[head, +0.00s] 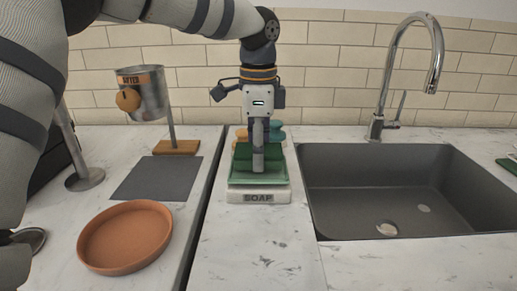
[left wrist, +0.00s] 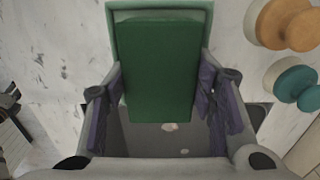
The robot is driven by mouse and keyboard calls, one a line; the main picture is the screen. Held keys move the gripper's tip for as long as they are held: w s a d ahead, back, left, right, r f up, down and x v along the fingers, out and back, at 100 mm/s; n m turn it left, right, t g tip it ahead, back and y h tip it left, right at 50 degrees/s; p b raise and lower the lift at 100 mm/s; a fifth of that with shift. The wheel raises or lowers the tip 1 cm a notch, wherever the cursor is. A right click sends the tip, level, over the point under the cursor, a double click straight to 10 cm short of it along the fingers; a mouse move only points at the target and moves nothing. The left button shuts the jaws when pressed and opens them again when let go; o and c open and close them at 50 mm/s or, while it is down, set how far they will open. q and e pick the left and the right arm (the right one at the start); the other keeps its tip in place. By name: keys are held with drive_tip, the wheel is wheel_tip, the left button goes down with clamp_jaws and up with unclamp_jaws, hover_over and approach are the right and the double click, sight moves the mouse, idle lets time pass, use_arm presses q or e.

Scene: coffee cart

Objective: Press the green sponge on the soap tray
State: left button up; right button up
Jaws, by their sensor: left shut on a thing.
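The soap tray (head: 280,181) is a pale green tray on a white block lettered SOAP, on the counter left of the sink. The green sponge (head: 243,153) is a dark green block over the tray, partly hidden by my left gripper (head: 258,165). In the left wrist view my left gripper (left wrist: 161,82) is shut on the sponge (left wrist: 160,65), with one finger along each long side. The tray (left wrist: 160,7) shows as a lighter green edge past the sponge. I cannot tell whether the sponge touches the tray. My right gripper is out of view.
Orange and teal knob-shaped things (left wrist: 288,25) (left wrist: 295,83) stand behind the tray. The grey sink (head: 400,185) with its chrome faucet (head: 435,60) is to the right. A terracotta dish (head: 125,237), dark mat (head: 157,178) and metal sifter (head: 148,92) are left. The front counter is clear.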

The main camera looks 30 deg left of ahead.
use_arm(q)
drive_tip(key=shift+f, duration=1.05)
idle(1.0)
drive_tip(key=shift+r, duration=3.55)
